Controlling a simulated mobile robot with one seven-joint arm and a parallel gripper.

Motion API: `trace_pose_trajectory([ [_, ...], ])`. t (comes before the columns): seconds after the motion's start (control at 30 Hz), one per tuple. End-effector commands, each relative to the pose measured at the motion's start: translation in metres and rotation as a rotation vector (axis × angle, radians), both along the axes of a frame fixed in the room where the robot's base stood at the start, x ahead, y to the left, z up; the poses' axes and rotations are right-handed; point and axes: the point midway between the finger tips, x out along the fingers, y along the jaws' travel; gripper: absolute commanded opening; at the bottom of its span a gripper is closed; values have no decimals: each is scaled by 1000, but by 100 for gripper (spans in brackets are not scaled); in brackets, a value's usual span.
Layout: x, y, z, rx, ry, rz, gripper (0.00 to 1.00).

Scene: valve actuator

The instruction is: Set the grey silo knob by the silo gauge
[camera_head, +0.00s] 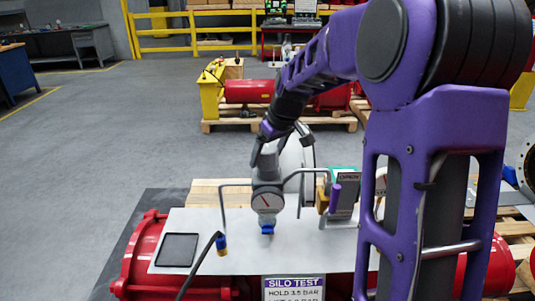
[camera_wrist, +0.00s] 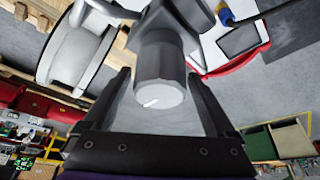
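The grey silo knob (camera_wrist: 160,78) is a dark grey cylinder with a lighter end face bearing a white pointer mark. In the wrist view it sits between the two fingers of my gripper (camera_wrist: 160,74), with a narrow gap visible on each side. My gripper is open around the knob and does not appear to touch it. In the head view my gripper (camera_head: 272,143) reaches down over the knob (camera_head: 267,161).
Grey pipes (camera_head: 235,185) flank the knob's body. A valve box marked OPEN (camera_head: 345,190), with a purple-handled part, stands to the right. Another gauge (camera_head: 381,181) is partly hidden by my arm. A black-framed tray (camera_head: 178,250) lies on the left of the pale plate (camera_head: 195,222).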

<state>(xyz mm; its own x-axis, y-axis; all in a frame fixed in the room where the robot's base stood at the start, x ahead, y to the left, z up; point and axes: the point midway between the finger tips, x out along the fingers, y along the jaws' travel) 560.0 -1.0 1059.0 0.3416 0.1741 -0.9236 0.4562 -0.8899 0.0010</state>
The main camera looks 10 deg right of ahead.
Motion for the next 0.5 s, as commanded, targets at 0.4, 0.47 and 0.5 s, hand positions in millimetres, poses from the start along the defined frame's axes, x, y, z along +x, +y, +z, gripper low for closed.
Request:
trace_pose_trajectory([
  [0.4,-3,-2,10,0,-1,-1,100],
  [0.47,-6,-4,18,0,-2,-3,100],
  [0.5,-8,-5,26,-1,-3,-2,100],
])
